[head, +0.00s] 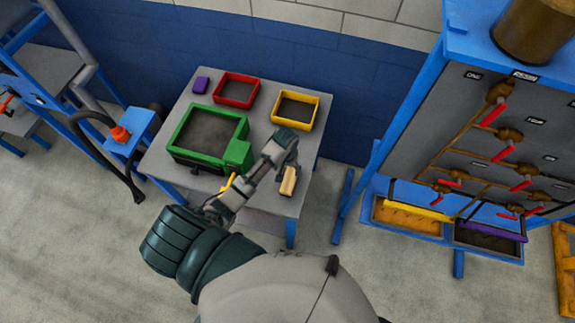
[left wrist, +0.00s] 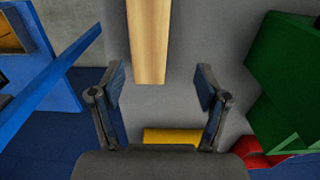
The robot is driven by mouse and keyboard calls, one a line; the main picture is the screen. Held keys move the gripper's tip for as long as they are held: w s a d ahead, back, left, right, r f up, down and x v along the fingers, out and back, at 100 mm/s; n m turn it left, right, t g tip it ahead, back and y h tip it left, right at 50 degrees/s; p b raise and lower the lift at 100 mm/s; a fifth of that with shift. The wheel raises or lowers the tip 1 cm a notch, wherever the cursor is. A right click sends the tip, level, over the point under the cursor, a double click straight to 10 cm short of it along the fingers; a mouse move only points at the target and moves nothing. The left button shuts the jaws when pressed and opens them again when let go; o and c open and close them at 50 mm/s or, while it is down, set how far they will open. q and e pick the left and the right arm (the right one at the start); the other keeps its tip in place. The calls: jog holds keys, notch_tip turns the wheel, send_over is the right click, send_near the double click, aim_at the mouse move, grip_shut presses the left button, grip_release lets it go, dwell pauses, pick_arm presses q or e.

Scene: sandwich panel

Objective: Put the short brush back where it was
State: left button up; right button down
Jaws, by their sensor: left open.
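A light wooden piece (head: 288,181), which looks like the short brush, is on the grey table (head: 272,205) near its right front side. Its bristles cannot be made out. My left gripper (head: 287,157) is over the right part of the table, just behind the wooden piece. In the left wrist view the wooden piece (left wrist: 148,40) lies ahead of the open left gripper (left wrist: 160,80), its near end roughly between the fingertips. The fingers stand apart from it on both sides. My right gripper is not in view.
A green box (head: 183,152), red tray (head: 236,90), yellow tray (head: 296,110) and purple block (head: 201,85) are on the table. A blue stand with an orange button (head: 121,133) is at left. A valve panel (head: 468,120) with trays below stands right.

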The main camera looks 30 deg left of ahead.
aim_at(286, 182)
pick_arm(q)
jog(key=shift+s+d+r+m, duration=0.15)
jog(key=shift+s+d+r, duration=0.2)
jog(key=shift+s+r, duration=0.25)
jog(key=shift+s+d+r+m, duration=0.15)
jog(key=shift+s+d+r, duration=0.15)
jog(key=shift+s+r, duration=0.25)
jog(key=s+d+r+m+t, duration=0.1)
jog(key=s+d+m+t, duration=0.15)
jog(key=s, duration=0.65)
jog(key=s+d+r+m+t, duration=0.1)
jog(key=s+d+r+m, duration=0.15)
jog(key=s, duration=0.65)
notch_tip(286, 182, down, 32)
jog(key=s+g+b, duration=0.1)
jog(key=s+b, duration=0.1)
jog(key=b, duration=0.3)
jog(key=s+a+f+g+b, duration=0.1)
jog(key=s+a+f+b, duration=0.2)
jog(key=s+f, duration=1.4)
notch_tip(286, 182, down, 3)
jog(key=shift+s+a+f+b, duration=0.1)
jog(key=shift+s+a+b, duration=0.1)
jog(key=shift+b, duration=0.35)
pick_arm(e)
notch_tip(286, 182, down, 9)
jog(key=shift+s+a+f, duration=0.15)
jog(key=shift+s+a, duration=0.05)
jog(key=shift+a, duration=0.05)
